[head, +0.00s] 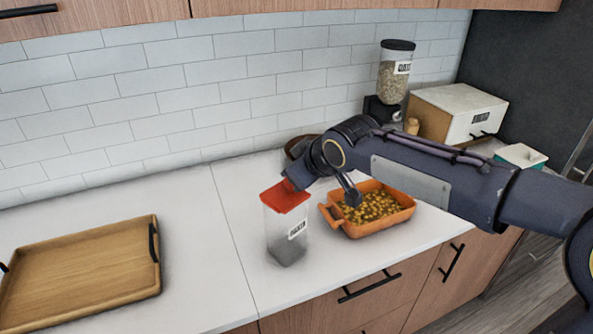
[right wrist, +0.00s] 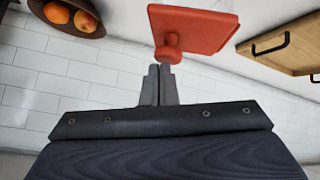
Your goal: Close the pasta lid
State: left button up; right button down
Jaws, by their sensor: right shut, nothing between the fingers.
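The clear pasta container (head: 287,235) stands upright on the white counter, with a label on its side and dark contents low inside. Its red lid (head: 286,198) is at the top of the container; I cannot tell whether it is fully seated. My right gripper (head: 291,185) is at the lid's back edge, partly hidden by my arm. In the right wrist view my shut, empty fingers (right wrist: 158,70) point at the lid's round red knob (right wrist: 170,46), very close to it; contact is unclear. My left gripper is not in view.
An orange baking dish (head: 342,224) of yellow food sits right of the container, under my arm. A wooden tray (head: 80,307) lies at left. A fruit bowl (right wrist: 40,14), cereal dispenser (head: 393,75) and bread box (head: 455,112) stand behind. Counter between tray and container is clear.

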jog(key=shift+r+p, duration=0.7)
jog(key=shift+r, duration=0.2)
